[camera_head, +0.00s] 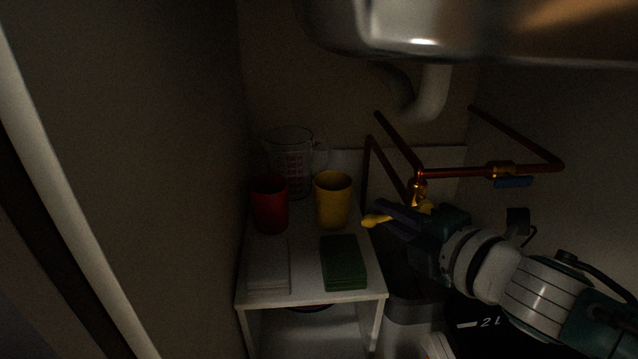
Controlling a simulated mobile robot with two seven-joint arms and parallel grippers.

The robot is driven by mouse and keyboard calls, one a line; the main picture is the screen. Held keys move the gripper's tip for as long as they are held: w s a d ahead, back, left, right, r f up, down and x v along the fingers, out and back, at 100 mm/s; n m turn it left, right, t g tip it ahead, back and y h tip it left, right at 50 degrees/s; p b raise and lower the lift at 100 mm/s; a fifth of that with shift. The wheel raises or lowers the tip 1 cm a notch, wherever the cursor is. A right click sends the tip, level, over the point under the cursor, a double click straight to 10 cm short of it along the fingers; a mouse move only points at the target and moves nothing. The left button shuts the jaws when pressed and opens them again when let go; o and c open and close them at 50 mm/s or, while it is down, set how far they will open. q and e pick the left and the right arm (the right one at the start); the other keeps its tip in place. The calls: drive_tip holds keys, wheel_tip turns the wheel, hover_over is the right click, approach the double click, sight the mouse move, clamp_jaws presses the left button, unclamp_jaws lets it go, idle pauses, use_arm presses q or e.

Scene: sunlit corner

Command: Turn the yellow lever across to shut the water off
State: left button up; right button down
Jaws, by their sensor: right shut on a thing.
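The yellow lever (375,220) shows in the head view, its end sticking out to the left of my right gripper. It belongs to a brass valve (418,188) on the copper pipe. My right gripper (394,215) reaches in from the lower right and is shut on the lever. The fingers hide the lever's middle; another yellow bit shows just behind them, below the valve. My left gripper is not in view.
A second valve with a blue lever (513,182) sits on the pipe at right. A white shelf (305,258) holds a red cup (269,205), a yellow cup (333,200), a measuring jug (291,158) and green pads (343,262). A sink (480,25) hangs overhead.

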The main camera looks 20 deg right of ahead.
drive_tip(key=shift+r+m+t+y, duration=0.4)
drive_tip(key=shift+r+m+t, duration=0.15)
drive_tip(key=shift+m, duration=0.35)
drive_tip(key=c, duration=0.9)
unclamp_jaws()
drive_tip(key=shift+s+r, duration=0.1)
drive_tip(key=shift+s, duration=0.15)
drive_tip(key=p+v, duration=0.4)
drive_tip(key=v, duration=0.5)
drive_tip(key=shift+s, duration=0.15)
